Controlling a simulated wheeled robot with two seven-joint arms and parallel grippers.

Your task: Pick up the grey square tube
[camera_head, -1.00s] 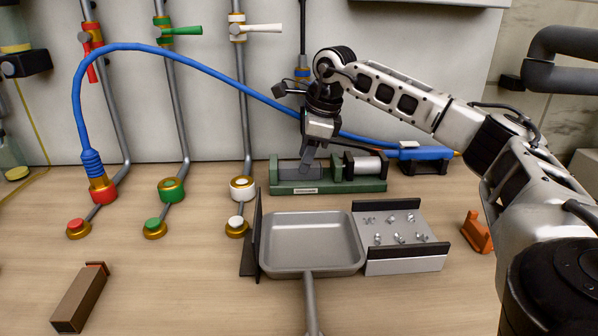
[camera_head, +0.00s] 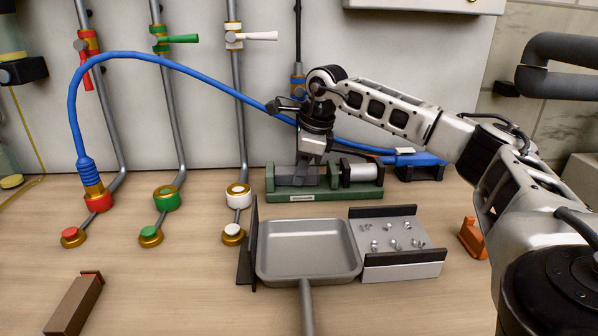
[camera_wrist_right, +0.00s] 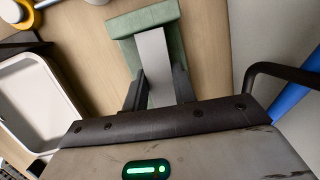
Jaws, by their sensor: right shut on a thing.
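The grey square tube (camera_head: 287,177) lies in the left part of the green fixture (camera_head: 325,196) at the back of the bench. My right gripper (camera_head: 306,170) reaches down from above and is shut on the tube. The wrist view shows the pale grey tube (camera_wrist_right: 153,58) running between the two dark fingers (camera_wrist_right: 155,88), with its far end over the green base (camera_wrist_right: 127,22). The near part of the tube is hidden by the gripper body. I cannot tell whether the tube is clear of the fixture. My left gripper is not in view.
A grey pan (camera_head: 308,246) and a tray of small metal parts (camera_head: 400,258) stand in front of the fixture. A blue hose (camera_head: 200,72) arches behind the arm. Several valve pipes stand left. A brown block (camera_head: 76,303) lies front left; the bench around it is clear.

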